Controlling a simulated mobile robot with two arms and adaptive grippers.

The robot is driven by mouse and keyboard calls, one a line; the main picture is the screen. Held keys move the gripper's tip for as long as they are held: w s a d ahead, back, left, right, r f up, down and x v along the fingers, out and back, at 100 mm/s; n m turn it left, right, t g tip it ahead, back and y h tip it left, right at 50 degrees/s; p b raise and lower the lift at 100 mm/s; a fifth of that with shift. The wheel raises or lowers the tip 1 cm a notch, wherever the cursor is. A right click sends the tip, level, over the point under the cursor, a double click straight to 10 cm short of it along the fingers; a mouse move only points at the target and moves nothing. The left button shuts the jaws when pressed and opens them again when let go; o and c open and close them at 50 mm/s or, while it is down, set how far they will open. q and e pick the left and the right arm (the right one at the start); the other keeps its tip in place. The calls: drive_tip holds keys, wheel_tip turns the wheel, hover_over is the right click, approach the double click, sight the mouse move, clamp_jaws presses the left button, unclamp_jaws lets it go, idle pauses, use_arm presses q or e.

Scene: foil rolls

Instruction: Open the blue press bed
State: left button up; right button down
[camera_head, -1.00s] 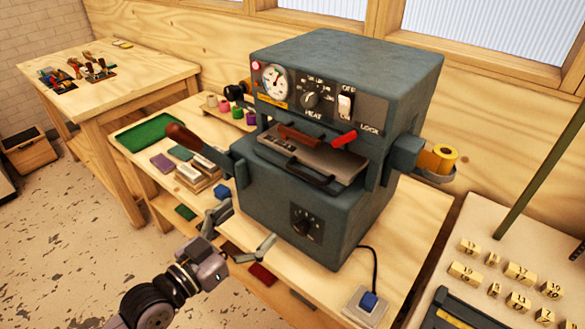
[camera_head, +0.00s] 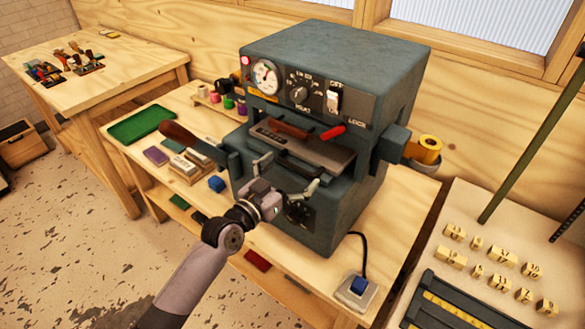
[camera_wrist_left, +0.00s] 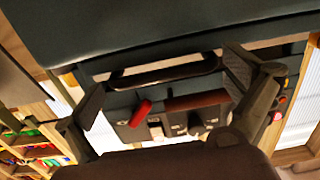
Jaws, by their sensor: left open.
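The blue-grey press (camera_head: 345,65) stands on the wooden bench. Its bed (camera_head: 325,152) is a flat plate in the front opening, with a black bar handle (camera_head: 300,172) along its front edge. A red lock lever (camera_head: 333,132) and a brown grip (camera_head: 290,130) are above the plate. My left gripper (camera_head: 287,178) is open in front of the bed, its fingers spread to either side of the black handle. In the left wrist view the handle (camera_wrist_left: 165,73) shows between the open fingers (camera_wrist_left: 163,85); I cannot tell whether they touch it. My right gripper is not in view.
A long side lever with a brown knob (camera_head: 180,132) sticks out left of the press. A foil roll (camera_head: 428,150) sits on its right. Small numbered blocks (camera_head: 492,265) lie on the right table.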

use_arm(q)
drive_tip(key=shift+w+d, duration=0.1)
drive_tip(key=shift+d, duration=0.05)
drive_tip(key=c, duration=1.4)
drive_tip(key=shift+f, duration=0.1)
